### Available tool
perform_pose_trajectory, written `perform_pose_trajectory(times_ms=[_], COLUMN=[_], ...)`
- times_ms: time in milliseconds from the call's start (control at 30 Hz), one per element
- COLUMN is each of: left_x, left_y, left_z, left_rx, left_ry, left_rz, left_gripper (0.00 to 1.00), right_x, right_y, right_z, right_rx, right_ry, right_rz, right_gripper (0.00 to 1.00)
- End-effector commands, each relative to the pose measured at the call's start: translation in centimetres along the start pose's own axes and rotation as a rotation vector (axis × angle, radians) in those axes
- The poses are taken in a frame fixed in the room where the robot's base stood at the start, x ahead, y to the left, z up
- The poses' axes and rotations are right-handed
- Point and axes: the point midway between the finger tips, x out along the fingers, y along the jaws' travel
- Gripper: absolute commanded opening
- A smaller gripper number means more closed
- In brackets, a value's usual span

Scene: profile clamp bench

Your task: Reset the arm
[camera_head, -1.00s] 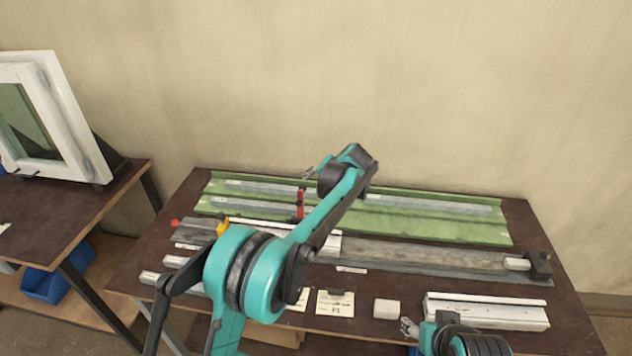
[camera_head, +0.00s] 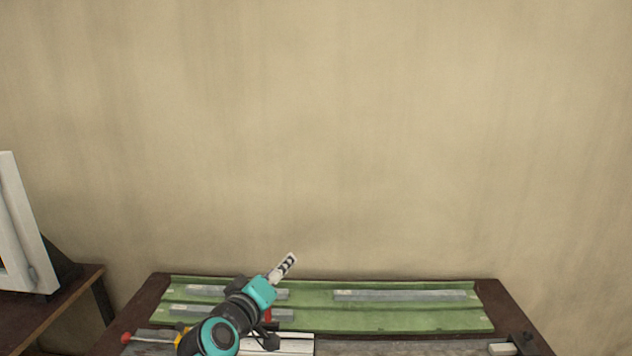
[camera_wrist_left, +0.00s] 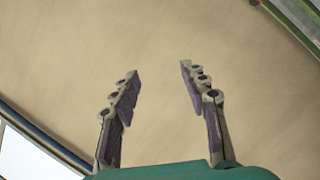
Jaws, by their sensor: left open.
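My left gripper (camera_head: 286,265) is raised over the back of the bench, its fingers pointing up and to the right in front of the wall. In the left wrist view, its two fingers (camera_wrist_left: 160,75) are spread apart with nothing between them, and the plain wall fills the gap. My left arm covers part of the green trough and the white profile on the bench. My right gripper is outside both current views.
The green trough (camera_head: 400,318) with grey strips lies along the back of the bench. A white profile (camera_head: 280,346) and a dark clamp end (camera_head: 524,343) show near the lower edge. A white window frame (camera_head: 22,225) stands at left. The wall (camera_head: 350,130) above is clear.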

Motion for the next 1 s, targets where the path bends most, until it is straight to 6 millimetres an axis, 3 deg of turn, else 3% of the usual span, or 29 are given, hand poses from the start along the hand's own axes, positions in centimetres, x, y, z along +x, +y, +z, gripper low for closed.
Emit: perform_pose_trajectory(times_ms=[33,100,200,300,433,600,1000], left_x=[-2.3,-5.2,-9.4,-13.4,-17.4,-19.8,-19.9], left_y=[-2.3,-5.5,-10.8,-15.7,-20.3,-23.0,-23.1], left_z=[2.8,6.3,10.5,13.5,15.7,16.7,16.7], left_rx=[0.095,0.223,0.376,0.490,0.585,0.635,0.637], left_ry=[-0.074,-0.182,-0.321,-0.436,-0.539,-0.597,-0.600], left_rz=[-0.043,-0.114,-0.229,-0.344,-0.464,-0.540,-0.544], left_gripper=[0.45,0.45,0.45,0.45,0.45,0.45,0.45], right_x=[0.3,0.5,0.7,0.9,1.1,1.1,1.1], right_y=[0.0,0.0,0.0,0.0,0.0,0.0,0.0], right_z=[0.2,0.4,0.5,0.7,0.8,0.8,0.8], right_rx=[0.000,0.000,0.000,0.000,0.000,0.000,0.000], right_ry=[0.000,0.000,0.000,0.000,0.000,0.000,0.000], right_rz=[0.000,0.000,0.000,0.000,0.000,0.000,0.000], right_gripper=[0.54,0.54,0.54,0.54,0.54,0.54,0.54])
